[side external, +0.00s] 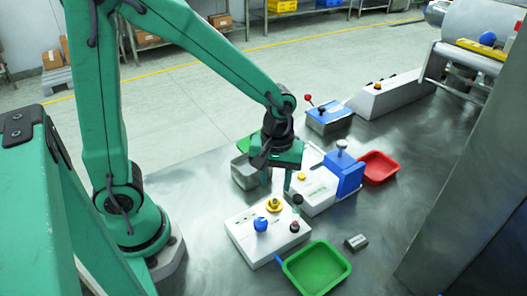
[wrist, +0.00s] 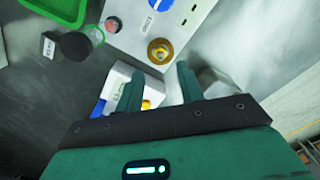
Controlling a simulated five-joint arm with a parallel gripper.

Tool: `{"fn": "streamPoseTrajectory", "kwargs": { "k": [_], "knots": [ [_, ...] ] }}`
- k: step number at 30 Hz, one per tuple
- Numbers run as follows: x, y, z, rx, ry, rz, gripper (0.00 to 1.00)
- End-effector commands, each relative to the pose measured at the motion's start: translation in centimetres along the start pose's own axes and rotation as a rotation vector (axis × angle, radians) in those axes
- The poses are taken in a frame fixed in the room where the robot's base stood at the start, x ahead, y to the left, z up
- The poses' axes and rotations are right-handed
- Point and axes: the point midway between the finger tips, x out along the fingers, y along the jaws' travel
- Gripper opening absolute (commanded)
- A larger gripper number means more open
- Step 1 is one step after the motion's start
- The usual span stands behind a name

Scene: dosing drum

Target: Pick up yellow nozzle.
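The yellow nozzle (side external: 274,204) stands on the top of a white box (side external: 243,230) in the side view, near the box's back edge.
A dark-capped jar (side external: 297,201) stands close by. A green tray (side external: 314,268) lies in front; a red tray (side external: 378,167) lies right. A second white box with a yellow button (side external: 302,177) stands behind.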

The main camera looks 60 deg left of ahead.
Motion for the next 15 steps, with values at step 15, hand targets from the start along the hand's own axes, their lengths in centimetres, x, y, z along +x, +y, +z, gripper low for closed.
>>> {"fn": "streamPoseTrajectory", "kwargs": {
  "k": [15],
  "knots": [
    [4.5, -0.1, 0.1, 0.0, -0.001, -0.002, 0.38]
  ]
}}
